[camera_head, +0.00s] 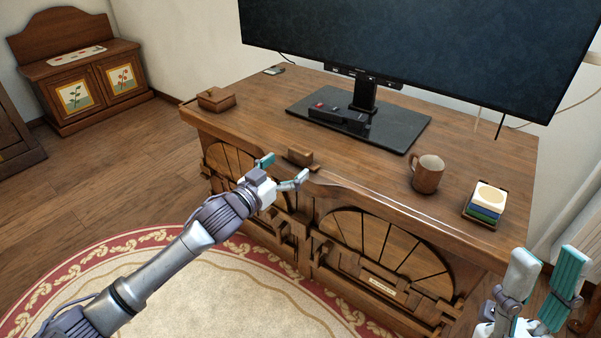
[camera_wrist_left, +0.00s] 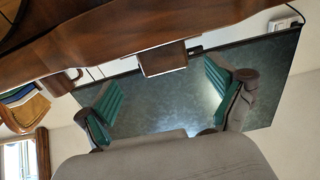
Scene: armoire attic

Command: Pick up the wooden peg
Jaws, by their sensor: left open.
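The wooden peg (camera_head: 300,157) is a small brown block at the front edge of the wooden cabinet (camera_head: 455,187). In the left wrist view the peg (camera_wrist_left: 162,58) shows ahead of the fingers, centred sideways between them. My left gripper (camera_head: 283,170) is open and empty at the cabinet's front edge, just short of the peg, with its teal-padded fingers (camera_wrist_left: 165,92) spread. I see no finger touching the peg. My right gripper (camera_head: 549,262) is open and empty at the lower right, in front of the cabinet's right end.
A large monitor (camera_head: 400,40) stands on a dark base (camera_head: 395,137) behind the peg. A small wooden box (camera_head: 216,99) is at the cabinet's left end. A brown mug (camera_head: 427,175) and a stack of coasters (camera_head: 487,202) are at the right. The top around the peg is mostly clear.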

